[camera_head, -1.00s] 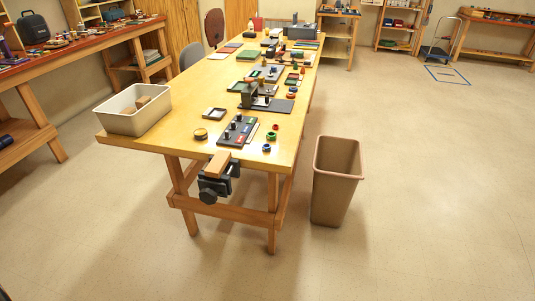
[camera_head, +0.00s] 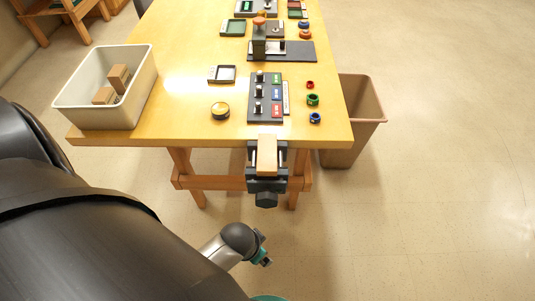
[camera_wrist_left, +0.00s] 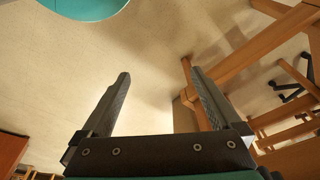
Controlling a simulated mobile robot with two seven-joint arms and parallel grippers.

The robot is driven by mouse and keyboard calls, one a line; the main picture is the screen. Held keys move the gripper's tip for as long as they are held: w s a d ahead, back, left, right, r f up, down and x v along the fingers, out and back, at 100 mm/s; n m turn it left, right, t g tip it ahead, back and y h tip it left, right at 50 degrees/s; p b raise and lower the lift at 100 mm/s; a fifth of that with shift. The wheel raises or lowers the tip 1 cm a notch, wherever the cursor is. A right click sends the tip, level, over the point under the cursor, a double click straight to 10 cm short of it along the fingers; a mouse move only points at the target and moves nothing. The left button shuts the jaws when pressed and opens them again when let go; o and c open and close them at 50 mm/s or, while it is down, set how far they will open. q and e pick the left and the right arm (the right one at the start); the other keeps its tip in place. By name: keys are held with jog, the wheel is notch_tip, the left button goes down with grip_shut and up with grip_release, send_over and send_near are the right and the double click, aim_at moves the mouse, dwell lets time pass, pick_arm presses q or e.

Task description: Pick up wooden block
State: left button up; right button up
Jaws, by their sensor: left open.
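A pale wooden block (camera_head: 267,155) is clamped in the dark vise (camera_head: 266,184) at the front edge of the workbench. Two more brown blocks, one upright (camera_head: 119,77) and one lying lower (camera_head: 104,96), are in the white bin (camera_head: 141,106) on the bench's left corner. In the left wrist view my left gripper (camera_wrist_left: 159,73) is open, with nothing between its fingers; bare floor and wooden legs show beyond. In the head view my arm ends low in front of the bench, below the vise and apart from the blocks. My right gripper is not in view.
The yellow bench top (camera_head: 190,60) holds a dark switch panel (camera_head: 265,98), a round yellow-topped tin (camera_head: 220,110), a small tray (camera_head: 222,74) and coloured rings (camera_head: 313,99). A tan waste bin (camera_head: 362,105) stands right of the bench. The floor at right is clear.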

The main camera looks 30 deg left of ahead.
pick_arm(q)
jog(key=w+d+r+m+t, duration=0.1)
jog(key=w+r, duration=0.2)
jog(key=r, duration=1.2)
jog(key=w+d+r+m+h, duration=0.1)
jog(key=w+d+r+m, duration=0.2)
jog(key=r+m, duration=0.1)
notch_tip(320, 180, up, 14)
jog(key=m+g+y, duration=0.1)
jog(key=m+g, duration=0.3)
jog(key=m, duration=1.8)
send_over(267, 153)
notch_tip(267, 153, down, 10)
jog(key=shift+r+b, duration=0.25)
jog(key=shift+b, duration=0.75)
notch_tip(267, 153, down, 5)
jog(key=shift+f+b, duration=0.15)
jog(key=shift+b, duration=0.65)
jog(key=c, duration=1.5)
jog(key=shift+o, duration=0.2)
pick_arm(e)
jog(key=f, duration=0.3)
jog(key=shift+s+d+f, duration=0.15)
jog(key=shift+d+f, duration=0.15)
pick_arm(q)
jog(key=shift+r, duration=0.2)
